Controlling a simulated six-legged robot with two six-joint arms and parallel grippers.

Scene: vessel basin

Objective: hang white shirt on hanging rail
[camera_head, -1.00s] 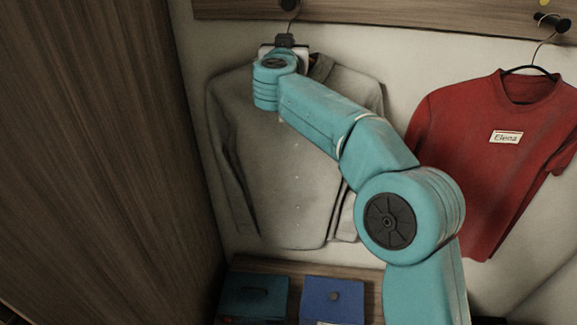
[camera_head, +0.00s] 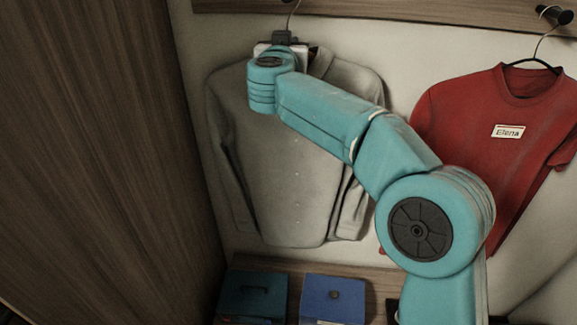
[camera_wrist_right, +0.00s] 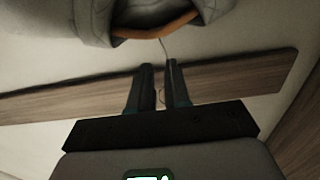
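The white shirt (camera_head: 285,180), greyish in this light, hangs upright against the back wall, left of a red shirt. Its hanger hook (camera_head: 294,14) runs up to the hanging rail (camera_head: 380,14); the top of the hook is out of the picture. My right gripper (camera_head: 282,37) is at the hanger neck above the collar. In the right wrist view, the fingers (camera_wrist_right: 158,80) stand slightly apart, with thin hook wire near and between them. The shirt collar (camera_wrist_right: 150,22) and the rail (camera_wrist_right: 240,83) also show there. My left gripper is out of view.
The red shirt (camera_head: 480,140), tagged "Elena", hangs from a dark peg (camera_head: 554,15) at right. A wooden panel (camera_head: 100,150) closes off the left side. A teal box (camera_head: 252,293) and a blue box (camera_head: 333,296) sit below the white shirt.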

